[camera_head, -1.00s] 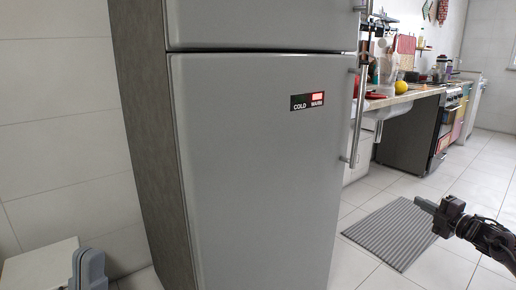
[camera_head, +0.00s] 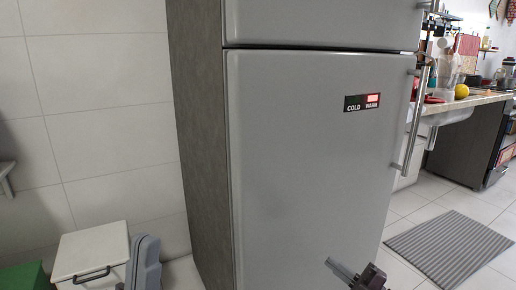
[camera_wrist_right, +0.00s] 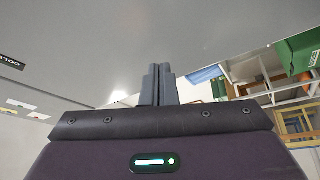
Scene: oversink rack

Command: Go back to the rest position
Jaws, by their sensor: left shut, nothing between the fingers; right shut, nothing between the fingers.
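My right gripper (camera_head: 340,268) shows at the bottom of the head view, low in front of the fridge door, with its fingers pointing up and left. In the right wrist view its two dark fingers (camera_wrist_right: 158,84) are together with nothing between them. The rest of the right arm is mostly cut off by the lower edge of the head view.
A tall grey fridge (camera_head: 310,150) with a COLD/WARM label fills the middle. A white box with a handle (camera_head: 92,250) and a grey upright object (camera_head: 146,262) stand left of it. A striped mat (camera_head: 445,245) lies right, near a counter (camera_head: 465,103).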

